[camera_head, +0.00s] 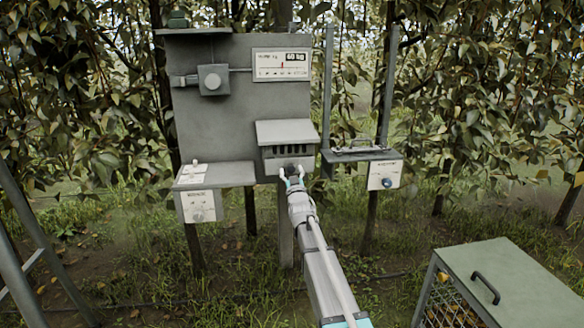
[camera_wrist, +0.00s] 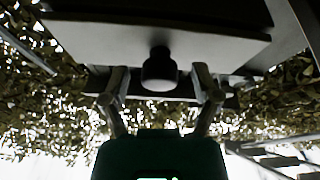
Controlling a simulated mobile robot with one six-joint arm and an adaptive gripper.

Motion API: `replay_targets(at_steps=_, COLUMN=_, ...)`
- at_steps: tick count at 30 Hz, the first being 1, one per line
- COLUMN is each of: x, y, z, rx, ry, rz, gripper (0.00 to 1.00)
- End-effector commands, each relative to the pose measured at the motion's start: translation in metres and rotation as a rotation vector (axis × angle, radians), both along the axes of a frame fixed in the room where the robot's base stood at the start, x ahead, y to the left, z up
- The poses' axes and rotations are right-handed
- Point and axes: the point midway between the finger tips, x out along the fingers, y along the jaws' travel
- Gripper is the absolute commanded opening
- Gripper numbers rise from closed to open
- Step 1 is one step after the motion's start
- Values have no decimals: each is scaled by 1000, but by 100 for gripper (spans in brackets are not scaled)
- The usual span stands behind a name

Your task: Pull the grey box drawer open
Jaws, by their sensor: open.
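The grey box (camera_head: 286,132) is mounted low on the grey upright panel, with a sloped lid and a row of dark slots under it. Its drawer front (camera_head: 307,163) is below the slots, partly hidden by my gripper. In the wrist view the pale drawer front (camera_wrist: 215,46) spans the upper picture and carries a dark round knob (camera_wrist: 159,70). My gripper (camera_head: 291,171) is at the drawer front. In the wrist view my gripper (camera_wrist: 160,82) is open, with one finger on each side of the knob and visible gaps between. I cannot tell how far the drawer is out.
A left shelf (camera_head: 215,175) with a control box (camera_head: 199,207) and a right shelf (camera_head: 350,156) with a blue-knobbed box (camera_head: 384,174) flank the grey box. A green-topped crate (camera_head: 515,285) stands front right, a ladder (camera_head: 28,255) at left.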

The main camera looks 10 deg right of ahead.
Motion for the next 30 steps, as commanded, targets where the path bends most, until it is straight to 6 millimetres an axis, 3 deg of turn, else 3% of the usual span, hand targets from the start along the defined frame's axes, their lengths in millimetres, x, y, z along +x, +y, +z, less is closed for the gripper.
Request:
replay_targets(at_steps=14, x=7, y=1, z=3, rx=0, ry=0, rz=0, gripper=79)
replay_targets(at_steps=26, x=7, y=1, z=3, rx=0, ry=0, rz=0, gripper=5)
replay_targets(at_steps=27, x=7, y=1, z=3, rx=0, ry=0, rz=0, gripper=0)
replay_targets(at_steps=30, x=7, y=0, z=3, rx=0, ry=0, rz=0, gripper=0)
